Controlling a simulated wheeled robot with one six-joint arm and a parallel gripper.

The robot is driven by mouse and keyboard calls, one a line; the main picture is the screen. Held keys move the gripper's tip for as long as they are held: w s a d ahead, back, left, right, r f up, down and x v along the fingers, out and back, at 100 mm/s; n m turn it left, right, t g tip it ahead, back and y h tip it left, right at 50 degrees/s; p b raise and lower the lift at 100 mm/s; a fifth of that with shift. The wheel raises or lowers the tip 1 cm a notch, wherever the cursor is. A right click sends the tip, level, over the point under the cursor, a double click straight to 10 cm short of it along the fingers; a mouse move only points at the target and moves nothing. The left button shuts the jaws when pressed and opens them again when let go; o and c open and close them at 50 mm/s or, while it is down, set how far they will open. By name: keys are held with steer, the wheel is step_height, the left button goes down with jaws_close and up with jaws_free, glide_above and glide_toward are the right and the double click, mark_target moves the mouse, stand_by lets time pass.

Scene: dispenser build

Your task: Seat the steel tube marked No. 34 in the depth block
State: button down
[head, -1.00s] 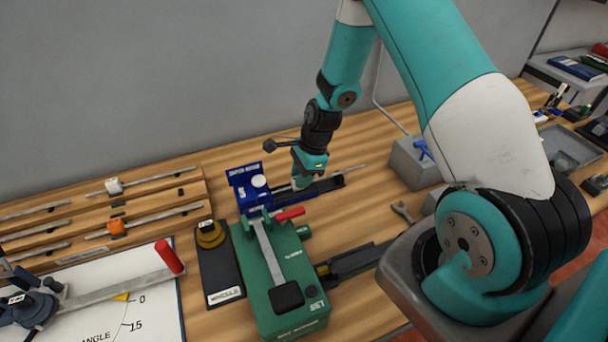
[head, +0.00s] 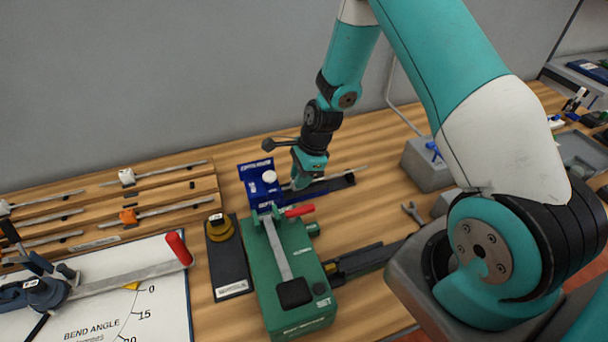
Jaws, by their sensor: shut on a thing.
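The blue block (head: 257,172), which I take for the depth block, stands behind the green machine. It has a white round knob on top and a dark rail (head: 338,184) running to its right. My gripper (head: 303,183) is shut on a thin steel tube (head: 350,171) just right of the block, over the rail. The tube's right end sticks out past the gripper, roughly along the rail. Its left end is hidden by the gripper and block, so I cannot tell whether it is inside. No No. 34 mark is legible.
A green machine (head: 293,285) with a red handle stands in front of the block. A black plate with a yellow knob (head: 219,228) is at its left. Tubes lie on a wooden rack (head: 190,183) at the far left. A grey block (head: 424,170) stands at the right.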

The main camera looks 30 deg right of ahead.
steer(key=shift+w+a, duration=0.1)
steer(key=shift+a, duration=0.35)
steer(key=c, duration=0.6)
jaws_free()
steer(key=shift+r, duration=0.15)
steer(key=shift+r+p, duration=2.85)
steer(key=shift+r, duration=0.6)
steer(key=shift+a, duration=0.1)
